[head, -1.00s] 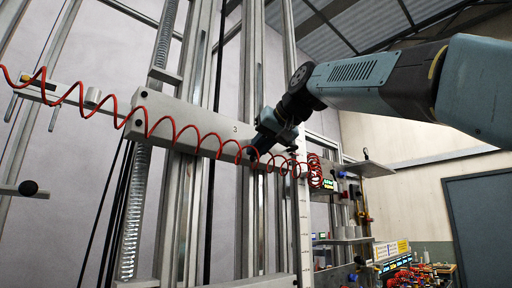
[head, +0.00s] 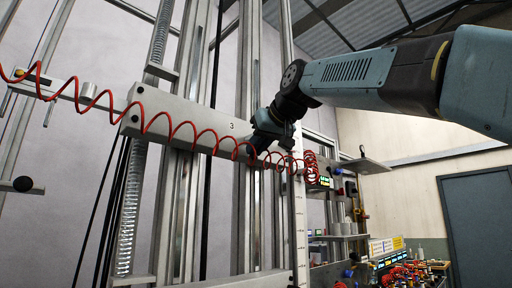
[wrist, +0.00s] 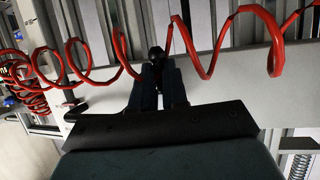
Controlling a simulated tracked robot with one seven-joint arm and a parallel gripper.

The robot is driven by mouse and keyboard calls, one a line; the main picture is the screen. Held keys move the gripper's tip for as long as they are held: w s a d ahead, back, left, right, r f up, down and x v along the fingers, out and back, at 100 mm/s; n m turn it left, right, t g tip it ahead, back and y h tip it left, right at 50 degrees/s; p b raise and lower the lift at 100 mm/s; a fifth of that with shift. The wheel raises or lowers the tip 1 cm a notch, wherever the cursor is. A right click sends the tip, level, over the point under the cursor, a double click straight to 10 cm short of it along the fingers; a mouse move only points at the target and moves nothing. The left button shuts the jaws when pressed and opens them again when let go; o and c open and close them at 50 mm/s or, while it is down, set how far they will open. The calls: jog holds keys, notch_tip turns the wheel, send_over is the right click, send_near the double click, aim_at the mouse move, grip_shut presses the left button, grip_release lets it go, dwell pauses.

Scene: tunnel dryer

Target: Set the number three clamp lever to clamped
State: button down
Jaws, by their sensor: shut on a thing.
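The grey crossbeam marked 3 (head: 190,121) runs across the upright rails in the head view, and its grey face also shows in the wrist view (wrist: 225,95). My gripper (head: 254,154) is at the right end of this beam. In the wrist view my gripper (wrist: 158,68) has its two dark fingers close together, shut on the black knob of the clamp lever (wrist: 157,52). Most of the lever is hidden by the fingers and the hose, so its angle cannot be told.
A red coiled hose (head: 143,119) hangs across the front of the beam and passes close by my fingers (wrist: 120,52). A cluttered bench (head: 400,272) and a door (head: 475,220) are at right.

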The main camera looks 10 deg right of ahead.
jog(key=c, duration=1.1)
grip_release()
jog(key=shift+s+d, duration=0.1)
jog(key=v, duration=1.3)
jog(key=shift+s+d, duration=0.1)
jog(key=shift+s, duration=0.2)
jog(key=w+d+f+m+g+h, duration=0.1)
jog(key=d+f+g+h, duration=0.1)
jog(key=f, duration=1.1)
jog(key=d+f+m+g+h, duration=0.1)
jog(key=d+f+m, duration=0.1)
jog(key=f, duration=1.2)
jog(key=s+d+f+g, duration=0.1)
jog(key=s+f, duration=0.1)
jog(key=f, duration=0.7)
jog(key=s+d+f+m+g+h, duration=0.1)
jog(key=s+f, duration=0.2)
jog(key=f, duration=0.6)
jog(key=s+d+f+g+h, duration=0.1)
jog(key=s+d+f, duration=0.1)
jog(key=f, duration=0.6)
jog(key=shift+s+f+m+g, duration=0.3)
jog(key=shift+s+f+g, duration=0.1)
jog(key=shift+s, duration=0.2)
